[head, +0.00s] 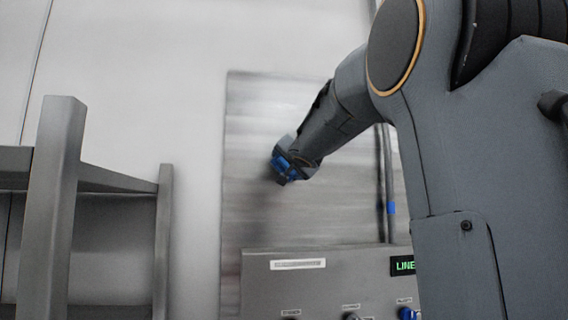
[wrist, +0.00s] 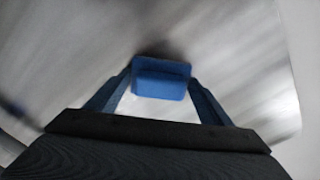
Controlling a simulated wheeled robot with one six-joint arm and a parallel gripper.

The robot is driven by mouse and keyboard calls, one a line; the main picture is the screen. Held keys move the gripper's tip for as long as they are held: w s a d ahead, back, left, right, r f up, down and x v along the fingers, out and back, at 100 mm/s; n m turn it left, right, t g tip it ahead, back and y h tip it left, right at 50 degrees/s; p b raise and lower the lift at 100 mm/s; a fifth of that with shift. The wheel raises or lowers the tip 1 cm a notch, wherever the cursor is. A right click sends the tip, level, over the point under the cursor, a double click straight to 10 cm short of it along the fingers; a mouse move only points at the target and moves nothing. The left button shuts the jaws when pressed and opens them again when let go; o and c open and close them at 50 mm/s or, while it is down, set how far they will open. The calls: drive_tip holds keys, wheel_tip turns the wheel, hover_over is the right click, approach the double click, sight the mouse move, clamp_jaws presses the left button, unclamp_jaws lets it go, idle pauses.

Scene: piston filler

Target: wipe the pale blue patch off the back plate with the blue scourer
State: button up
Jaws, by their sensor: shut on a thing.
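The blue scourer (wrist: 160,80) is held between the two fingers of my gripper (wrist: 158,92) in the wrist view. In the head view my gripper (head: 287,168) and the scourer (head: 284,173) are small and in front of the brushed metal back plate (head: 250,120). The scourer is close to the plate, with a dark shadow beside it; I cannot tell whether it touches. The plate also fills much of the wrist view (wrist: 80,60), blurred. I cannot make out a pale blue patch in either view. My arm hides the plate's right part.
A control panel (head: 330,265) with a green display (head: 403,266) and several knobs stands below the plate. A vertical pipe (head: 388,180) with a blue band runs to the right. A grey metal frame (head: 60,190) stands at the left.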

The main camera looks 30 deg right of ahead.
drive_tip(key=shift+s+d+p, duration=0.2)
drive_tip(key=shift+d+p, duration=0.25)
drive_tip(key=shift+d, duration=0.2)
drive_tip(key=shift+s+d+p, duration=0.2)
drive_tip(key=shift+d+p, duration=0.2)
drive_tip(key=shift+d, duration=0.2)
drive_tip(key=shift+w, duration=0.1)
drive_tip(key=shift+w+a+b, duration=0.2)
drive_tip(key=shift+a+b, duration=0.2)
drive_tip(key=shift+a, duration=0.25)
drive_tip(key=shift+w+a+b, duration=0.25)
drive_tip(key=shift+a+b, duration=0.2)
drive_tip(key=shift+a, duration=0.2)
drive_tip(key=shift+w+a+b, duration=0.2)
drive_tip(key=shift+a+b, duration=0.2)
drive_tip(key=shift+a, duration=0.25)
drive_tip(key=shift+s, duration=0.1)
drive_tip(key=shift+v, duration=2.85)
drive_tip(key=shift+s+r, duration=0.1)
drive_tip(key=shift+v, duration=1.4)
